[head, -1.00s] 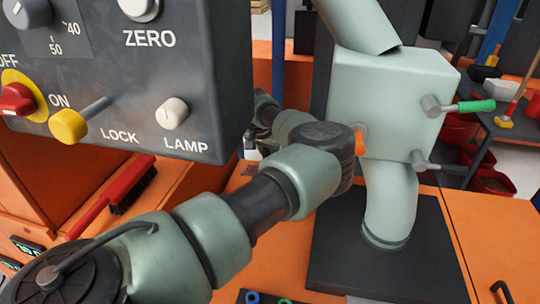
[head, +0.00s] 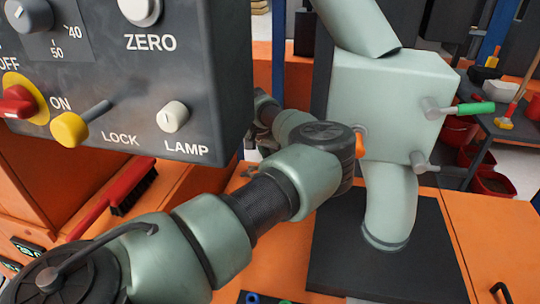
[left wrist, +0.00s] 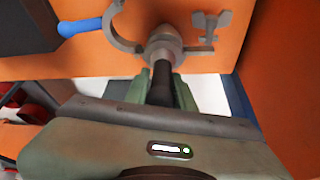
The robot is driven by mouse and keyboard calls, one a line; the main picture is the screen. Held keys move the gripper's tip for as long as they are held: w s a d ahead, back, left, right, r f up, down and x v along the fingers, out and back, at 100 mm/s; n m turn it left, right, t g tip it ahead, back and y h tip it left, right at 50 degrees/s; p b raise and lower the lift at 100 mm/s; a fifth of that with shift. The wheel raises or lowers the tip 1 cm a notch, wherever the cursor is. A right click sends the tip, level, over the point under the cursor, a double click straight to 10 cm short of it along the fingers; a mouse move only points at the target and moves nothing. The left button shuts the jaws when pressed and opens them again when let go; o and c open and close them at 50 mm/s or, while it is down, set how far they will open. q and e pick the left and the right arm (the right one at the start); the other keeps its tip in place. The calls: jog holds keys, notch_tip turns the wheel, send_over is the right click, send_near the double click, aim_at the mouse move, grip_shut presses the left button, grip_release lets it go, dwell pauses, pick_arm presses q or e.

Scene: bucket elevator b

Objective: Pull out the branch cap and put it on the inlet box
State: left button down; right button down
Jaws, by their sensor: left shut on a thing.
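In the left wrist view my left gripper (left wrist: 161,76) is shut on a black cylindrical piece (left wrist: 160,88) between its green fingers. A rounded grey piece (left wrist: 163,45) sits at the fingertips, in line with the black piece; I take them as the branch cap but cannot tell if it is seated or free. An open grey clamp ring (left wrist: 118,28) with a blue handle lies beside it. In the head view my left arm hides its gripper and the cap. A pale green box (head: 388,95), possibly the inlet box, stands right of my arm. My right gripper is not in view.
A dark control panel (head: 190,75) with knobs hangs at the upper left, close above my left arm. A red-handled brush (head: 115,190) lies beneath it. A green-handled lever (head: 470,107) sticks out right of the box. The black base plate (head: 405,270) is mostly bare.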

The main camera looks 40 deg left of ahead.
pick_arm(q)
jog(key=shift+r, duration=0.15)
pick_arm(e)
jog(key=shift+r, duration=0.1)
